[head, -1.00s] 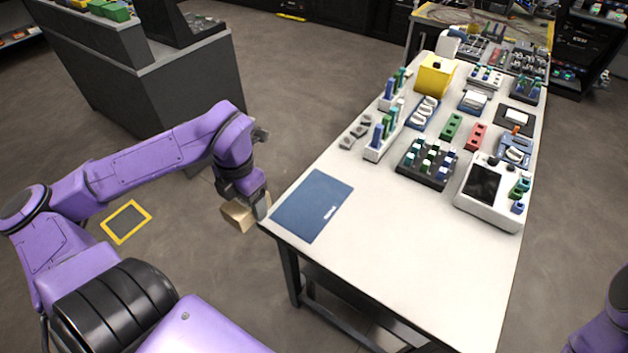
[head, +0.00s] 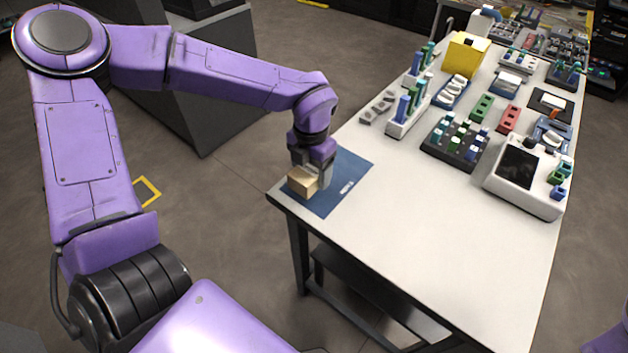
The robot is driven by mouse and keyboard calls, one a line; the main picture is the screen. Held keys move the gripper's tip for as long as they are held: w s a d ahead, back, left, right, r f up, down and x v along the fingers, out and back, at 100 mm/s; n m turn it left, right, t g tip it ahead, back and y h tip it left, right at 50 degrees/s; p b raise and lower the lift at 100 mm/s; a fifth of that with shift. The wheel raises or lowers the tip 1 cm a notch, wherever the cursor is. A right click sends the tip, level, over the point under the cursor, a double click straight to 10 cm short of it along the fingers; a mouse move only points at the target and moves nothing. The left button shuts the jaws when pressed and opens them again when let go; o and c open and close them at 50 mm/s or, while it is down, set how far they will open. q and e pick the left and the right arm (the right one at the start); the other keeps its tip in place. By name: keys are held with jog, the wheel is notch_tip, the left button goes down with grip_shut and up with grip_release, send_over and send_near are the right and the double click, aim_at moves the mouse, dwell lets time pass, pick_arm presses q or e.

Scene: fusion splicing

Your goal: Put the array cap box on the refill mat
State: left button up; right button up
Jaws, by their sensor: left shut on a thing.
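The array cap box (head: 302,183) is a small tan cardboard box. It is in my left gripper (head: 314,178), which points down and is shut on it. The box is over the left part of the blue refill mat (head: 335,199), at the near left corner of the white table. I cannot tell whether its underside touches the mat. The gripper hides part of the box and of the mat. My right gripper is not in view; only a bit of purple arm shows at the lower right edge.
The white table (head: 430,250) is clear to the right of the mat. Behind it stand a white rack with blue and green pegs (head: 408,118), grey pieces (head: 377,107), a dark tray of caps (head: 455,143), a white device with a dark screen (head: 524,178) and a yellow box (head: 465,54).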

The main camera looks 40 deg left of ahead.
pick_arm(q)
jog(key=shift+w+d+f, duration=0.1)
jog(key=shift+w+f, duration=0.05)
jog(key=shift+f, duration=0.85)
jog(key=shift+w+d+f, duration=0.1)
jog(key=shift+w+f, duration=0.05)
jog(key=shift+f, duration=0.8)
jog(key=shift+f, duration=0.1)
jog(key=o, duration=1)
jog(key=shift+o, duration=0.2)
notch_tip(320, 180, up, 12)
jog(key=shift+r, duration=0.15)
